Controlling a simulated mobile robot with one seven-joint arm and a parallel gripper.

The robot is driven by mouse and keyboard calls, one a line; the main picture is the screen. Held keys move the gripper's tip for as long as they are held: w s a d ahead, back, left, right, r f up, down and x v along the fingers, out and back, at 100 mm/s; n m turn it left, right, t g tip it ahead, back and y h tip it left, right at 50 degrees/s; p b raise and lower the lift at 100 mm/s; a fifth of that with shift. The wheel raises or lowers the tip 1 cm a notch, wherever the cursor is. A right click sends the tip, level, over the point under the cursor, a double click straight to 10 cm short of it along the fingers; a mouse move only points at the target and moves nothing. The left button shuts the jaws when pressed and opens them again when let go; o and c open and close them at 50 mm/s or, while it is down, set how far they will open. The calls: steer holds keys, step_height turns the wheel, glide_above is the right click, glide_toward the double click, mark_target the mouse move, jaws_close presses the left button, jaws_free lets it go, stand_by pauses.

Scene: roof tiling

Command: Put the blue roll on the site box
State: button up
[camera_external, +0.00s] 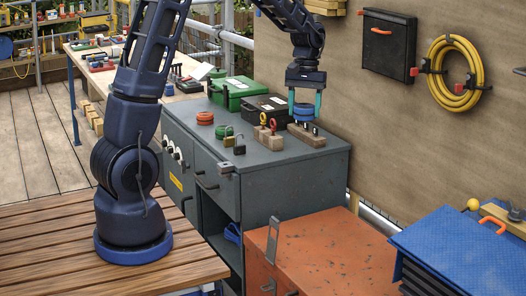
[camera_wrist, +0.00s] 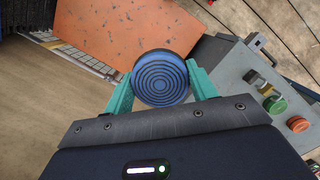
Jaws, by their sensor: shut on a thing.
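The blue roll (camera_external: 304,109) is between the teal fingers of my gripper (camera_external: 305,104), which is shut on it. In the wrist view the blue roll (camera_wrist: 160,78) shows its ringed round face between the two fingertips (camera_wrist: 160,85). It is over a wooden block (camera_external: 307,137) at the right end of the grey cabinet top; I cannot tell whether it touches anything there. The site box, which I take to be the orange-red box (camera_external: 325,250), stands in front of the cabinet. Its lid is bare apart from a metal hasp. It also shows in the wrist view (camera_wrist: 115,30).
The grey cabinet (camera_external: 270,170) holds an orange roll (camera_external: 205,118), a green roll (camera_external: 222,132), padlocks (camera_external: 239,145), a green case (camera_external: 233,90) and a black case (camera_external: 264,107). A board wall rises behind. A blue box (camera_external: 460,245) stands right of the orange-red box.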

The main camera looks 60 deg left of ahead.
mark_target(300, 241)
step_height(300, 241, down, 40)
steer(key=shift+f, duration=0.15)
stand_by(0.6)
steer(key=o, duration=0.6)
steer(key=shift+f, duration=0.1)
steer(key=o, duration=0.4)
steer(key=shift+o, duration=0.2)
